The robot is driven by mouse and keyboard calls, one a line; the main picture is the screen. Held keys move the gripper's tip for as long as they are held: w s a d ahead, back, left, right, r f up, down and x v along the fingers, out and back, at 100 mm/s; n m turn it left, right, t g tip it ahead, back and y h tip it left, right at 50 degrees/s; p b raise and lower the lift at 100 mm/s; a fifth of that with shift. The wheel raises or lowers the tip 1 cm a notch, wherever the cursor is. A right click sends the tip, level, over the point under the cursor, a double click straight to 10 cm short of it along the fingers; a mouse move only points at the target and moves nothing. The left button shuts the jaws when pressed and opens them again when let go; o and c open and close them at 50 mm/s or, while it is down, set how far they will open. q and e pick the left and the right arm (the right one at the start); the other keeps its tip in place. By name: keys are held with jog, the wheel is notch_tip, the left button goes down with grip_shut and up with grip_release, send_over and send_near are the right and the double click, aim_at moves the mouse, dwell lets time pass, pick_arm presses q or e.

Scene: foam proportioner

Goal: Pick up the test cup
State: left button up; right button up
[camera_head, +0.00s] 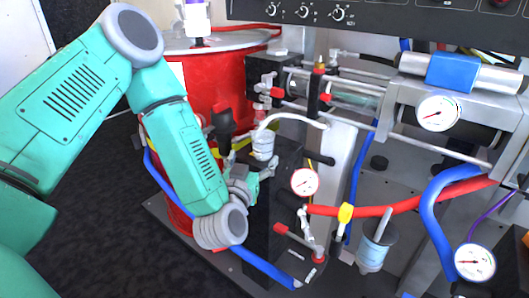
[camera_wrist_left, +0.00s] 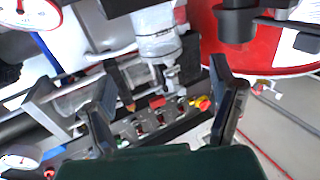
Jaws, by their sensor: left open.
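A whitish, see-through cup (camera_head: 263,143) stands at the top of the black block beside the red drum, under a white curved hose. A clear, cup-like vessel (camera_wrist_left: 157,35) shows in the left wrist view, beyond the fingertips and above a metal fitting; it looks like the same cup. My left gripper (camera_head: 243,188) is just below and left of the cup in the head view, partly hidden by its own wrist. In the left wrist view my left gripper (camera_wrist_left: 163,78) has its fingers spread, with nothing between them. My right gripper is not in view.
The red drum (camera_head: 210,85) stands behind my left arm. A gauge (camera_head: 305,182), red-handled valves and a red hose (camera_head: 385,211) lie close right of the gripper. A grey-rimmed container with a stick (camera_head: 374,250) stands further right. The dark floor at left is clear.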

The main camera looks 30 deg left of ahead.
aim_at(261, 147)
pick_arm(q)
jog(key=x, duration=0.4)
jog(key=shift+a+f+b, duration=0.2)
jog(key=shift+b, duration=0.15)
jog(key=x, duration=0.1)
jog(key=b+x, duration=0.1)
jog(key=x, duration=0.1)
jog(key=b+x, duration=0.1)
jog(key=shift+w+d+f, duration=0.15)
jog(key=shift+w, duration=0.3)
jog(key=shift+w+a, duration=0.25)
jog(key=shift+w, duration=0.2)
jog(key=c, duration=1.2)
